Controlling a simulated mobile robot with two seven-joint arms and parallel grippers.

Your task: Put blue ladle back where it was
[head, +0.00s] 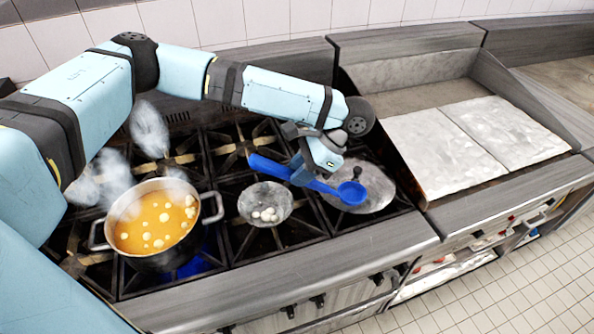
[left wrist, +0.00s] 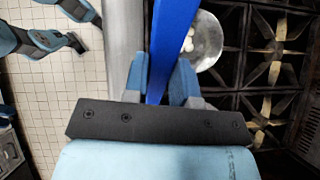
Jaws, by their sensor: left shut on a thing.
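The blue ladle (head: 352,193) is held by my left gripper (head: 303,173) above the right part of the stove. The gripper is shut on its handle, which points left, with the ladle's bowl to the right. In the left wrist view the ladle's blue handle (left wrist: 176,30) runs between the two fingers of the gripper (left wrist: 167,80). A grey oval plate (head: 381,201) lies on the stove, behind and beneath the ladle's bowl in the picture. I cannot tell how far the ladle is above it. My right gripper is not in the head view.
A pot (head: 154,259) of orange soup with pale lumps steams at the left. A small grey bowl (head: 252,215) holding several white balls stands between pot and plate; this bowl also shows in the left wrist view (left wrist: 210,45). A flat griddle (head: 450,160) lies right.

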